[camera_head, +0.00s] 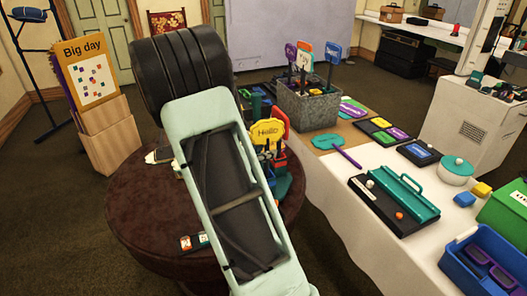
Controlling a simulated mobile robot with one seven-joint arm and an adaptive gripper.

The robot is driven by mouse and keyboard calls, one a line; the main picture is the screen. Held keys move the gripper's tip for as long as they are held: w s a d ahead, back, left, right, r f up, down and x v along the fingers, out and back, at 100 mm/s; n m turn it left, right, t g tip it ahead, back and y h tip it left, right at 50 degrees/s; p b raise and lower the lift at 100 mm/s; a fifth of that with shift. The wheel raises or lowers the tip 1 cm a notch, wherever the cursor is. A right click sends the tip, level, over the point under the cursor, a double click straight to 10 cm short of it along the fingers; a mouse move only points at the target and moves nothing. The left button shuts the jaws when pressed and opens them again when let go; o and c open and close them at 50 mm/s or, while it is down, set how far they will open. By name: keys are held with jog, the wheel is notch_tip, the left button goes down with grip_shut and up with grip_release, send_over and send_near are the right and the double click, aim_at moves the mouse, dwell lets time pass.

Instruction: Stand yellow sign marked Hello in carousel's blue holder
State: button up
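The yellow sign marked Hello (268,131) shows just right of my arm, upright, over the round brown table. Below it is a cluster of small coloured holders, which looks like the carousel (283,186), with a teal part, a blue part and a red part. A red sign (281,118) stands just behind the yellow one. My arm covers the left side of this cluster, and the sign's lower end is too small to make out. I cannot tell which holder is under the sign, or whether it is held. My gripper is not visible.
The brown round table (140,222) has small cards (194,242) near its front. At right, a white-covered table (345,205) carries a grey bin (308,108) of signs, a teal-lidded case (398,200) and a blue crate (478,268). A Big day board (88,75) stands left.

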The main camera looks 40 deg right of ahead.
jog(key=v, duration=1.2)
dwell(0.4)
